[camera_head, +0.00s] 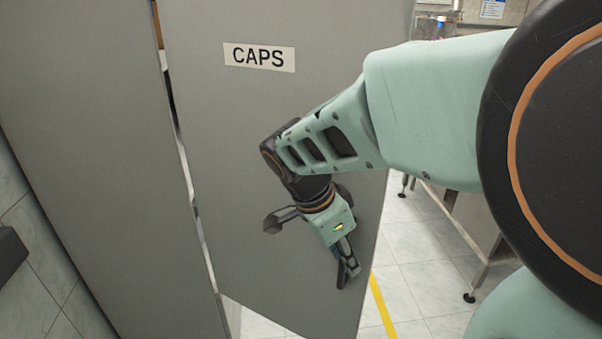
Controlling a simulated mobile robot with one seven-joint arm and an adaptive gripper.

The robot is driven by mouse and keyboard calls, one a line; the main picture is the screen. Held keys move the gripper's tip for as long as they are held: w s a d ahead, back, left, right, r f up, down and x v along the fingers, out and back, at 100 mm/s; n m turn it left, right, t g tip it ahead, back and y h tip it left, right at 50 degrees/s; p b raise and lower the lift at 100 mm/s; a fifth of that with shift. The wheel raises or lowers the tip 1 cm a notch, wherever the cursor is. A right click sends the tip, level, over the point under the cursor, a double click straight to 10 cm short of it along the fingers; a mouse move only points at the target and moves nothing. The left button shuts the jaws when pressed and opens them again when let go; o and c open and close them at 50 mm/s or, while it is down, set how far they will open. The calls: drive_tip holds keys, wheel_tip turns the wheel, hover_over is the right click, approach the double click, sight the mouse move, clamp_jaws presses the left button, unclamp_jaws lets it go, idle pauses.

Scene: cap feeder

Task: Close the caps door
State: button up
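The caps door (225,130) is a tall grey panel with a white label reading "CAPS" (259,57) near its top. It stands at an angle to the grey cabinet panel on its left, with a narrow gap along that side. My gripper (348,272) points down in front of the door's lower right part, near its right edge. Its dark fingers are small and seen from the side, so their opening and any contact with the door are unclear. My arm covers part of the door's right side.
A grey cabinet panel (85,150) fills the left. A metal table (468,215) stands at the right behind my arm. A yellow floor line (383,308) runs past the door's lower right edge over pale tiles. A dark object (10,253) juts in at the left edge.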

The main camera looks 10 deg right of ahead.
drive_tip(key=shift+c, duration=0.7)
clamp_jaws()
drive_tip(key=shift+w, duration=0.1)
